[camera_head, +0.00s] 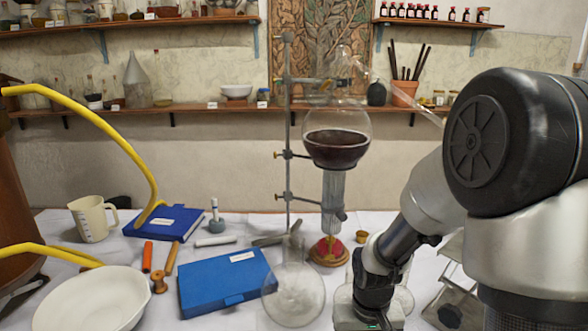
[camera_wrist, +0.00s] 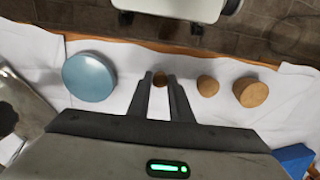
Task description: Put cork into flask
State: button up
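Three brown corks stand in a row on the white cloth in the wrist view: a small cork (camera_wrist: 160,80), a middle-sized cork (camera_wrist: 207,86) and a large cork (camera_wrist: 250,93). My gripper (camera_wrist: 160,77) points down at the small cork. Its two fingers are apart, and the cork shows in the gap between the tips; I cannot tell whether they touch it. In the head view my gripper is low at the right of the table, its fingertips hidden. A clear, empty-looking round flask (camera_head: 294,293) stands at the front of the table.
A round flask of dark liquid (camera_head: 337,140) is held on a metal stand (camera_head: 288,160) above a red burner (camera_head: 328,252). A blue book (camera_head: 225,276), a white bowl (camera_head: 92,299) and a jug (camera_head: 92,218) are to the left. A blue round object (camera_wrist: 90,76) is near the corks.

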grip_shut()
jog(key=shift+r, duration=0.2)
jog(key=shift+r+p, duration=1.5)
jog(key=shift+r, duration=0.05)
